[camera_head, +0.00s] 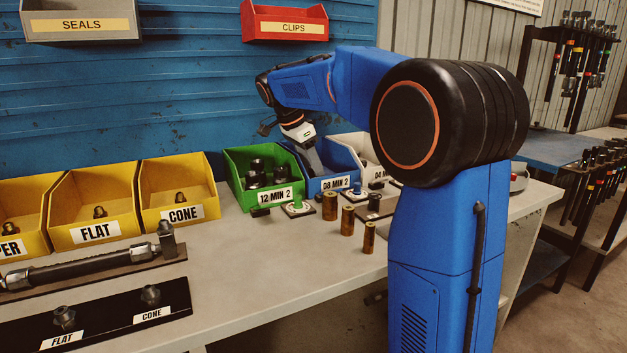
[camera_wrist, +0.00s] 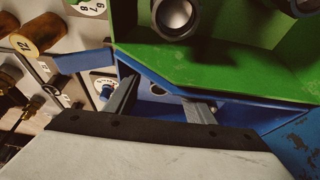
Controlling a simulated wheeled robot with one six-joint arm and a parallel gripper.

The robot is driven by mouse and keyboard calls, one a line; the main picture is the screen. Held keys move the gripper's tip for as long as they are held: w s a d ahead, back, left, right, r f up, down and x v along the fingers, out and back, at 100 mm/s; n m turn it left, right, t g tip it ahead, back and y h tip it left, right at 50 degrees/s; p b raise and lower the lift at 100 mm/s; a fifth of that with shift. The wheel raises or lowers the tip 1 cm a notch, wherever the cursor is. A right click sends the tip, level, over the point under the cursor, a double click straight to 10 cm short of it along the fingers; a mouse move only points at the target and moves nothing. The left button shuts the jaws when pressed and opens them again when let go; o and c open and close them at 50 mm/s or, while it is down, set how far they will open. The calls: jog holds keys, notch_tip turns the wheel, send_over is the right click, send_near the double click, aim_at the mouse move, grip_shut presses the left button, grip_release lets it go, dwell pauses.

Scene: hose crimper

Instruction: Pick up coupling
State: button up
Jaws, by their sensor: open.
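My gripper (camera_head: 314,160) is over the blue bin (camera_head: 335,184) labelled 08 MIN 2, pointing down into it. In the wrist view my gripper (camera_wrist: 160,98) is open, its two grey fingers apart inside the blue bin's walls. A small round dark end, perhaps a coupling (camera_wrist: 157,90), shows between the fingers; most of it is hidden. Dark couplings (camera_head: 256,172) stand in the green bin labelled 12 MIN 2, left of the blue one. One of these couplings (camera_wrist: 175,14) shows ring-ended at the top of the wrist view.
A white bin (camera_head: 372,171) stands right of the blue one, partly behind my arm. Brass cylinders (camera_head: 348,220) and small dials (camera_head: 298,207) stand in front of the bins. Yellow bins (camera_head: 93,235), a hose (camera_head: 85,267) and a black fitting board (camera_head: 110,325) occupy the left.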

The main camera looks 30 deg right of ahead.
jog(key=shift+f, duration=0.15)
jog(key=c, duration=1.2)
jog(key=shift+c, duration=0.2)
